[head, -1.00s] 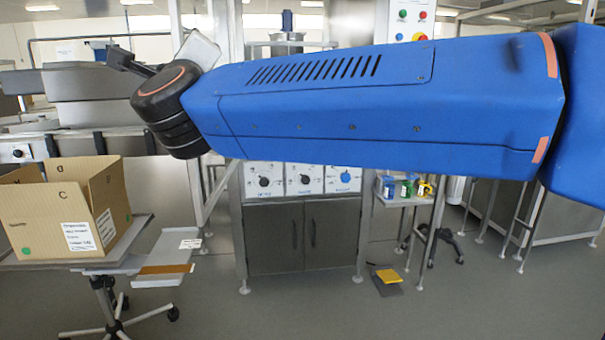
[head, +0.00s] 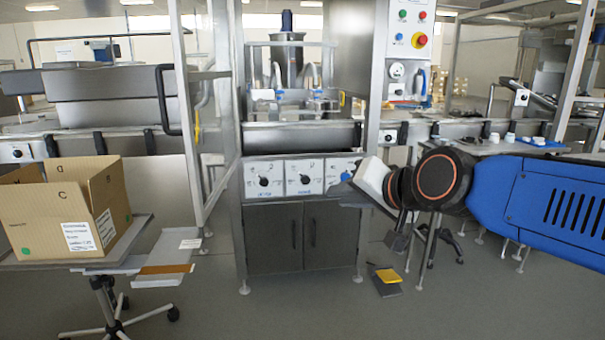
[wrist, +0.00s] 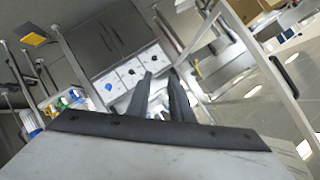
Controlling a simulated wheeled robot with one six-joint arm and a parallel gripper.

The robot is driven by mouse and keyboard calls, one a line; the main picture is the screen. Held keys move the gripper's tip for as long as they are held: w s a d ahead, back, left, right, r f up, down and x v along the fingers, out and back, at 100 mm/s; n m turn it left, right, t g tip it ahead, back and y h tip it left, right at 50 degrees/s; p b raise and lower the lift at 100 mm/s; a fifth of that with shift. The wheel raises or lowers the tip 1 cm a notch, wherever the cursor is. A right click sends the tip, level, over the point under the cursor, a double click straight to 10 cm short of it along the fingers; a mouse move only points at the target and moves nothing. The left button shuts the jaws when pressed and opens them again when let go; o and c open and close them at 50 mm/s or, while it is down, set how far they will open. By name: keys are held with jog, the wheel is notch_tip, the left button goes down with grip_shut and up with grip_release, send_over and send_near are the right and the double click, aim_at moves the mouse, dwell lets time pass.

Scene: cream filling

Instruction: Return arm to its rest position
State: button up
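My arm reaches in from the right edge of the head view, its blue link ending in a black wrist joint with an orange ring. My gripper (head: 345,188) is at the tip, in front of the machine's lower right panel. In the wrist view my gripper (wrist: 160,74) shows two dark fingers with a gap between them and nothing held. The fingers are apart from the grey filling machine (head: 275,225), whose knob panel and cabinet doors also show behind them in the wrist view (wrist: 110,45).
An open cardboard box (head: 45,215) stands on a wheeled cart (head: 135,235) at the left. A yellow pedal (head: 388,275) lies on the floor. A metal frame (head: 190,120) rises left of the machine. The floor in front is clear.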

jog(key=s+d+f+n+g+h, duration=0.3)
jog(key=s+d+f+g+h, duration=0.3)
jog(key=s+d+f, duration=1.4)
jog(key=shift+d+f, duration=0.25)
jog(key=shift+f, duration=0.65)
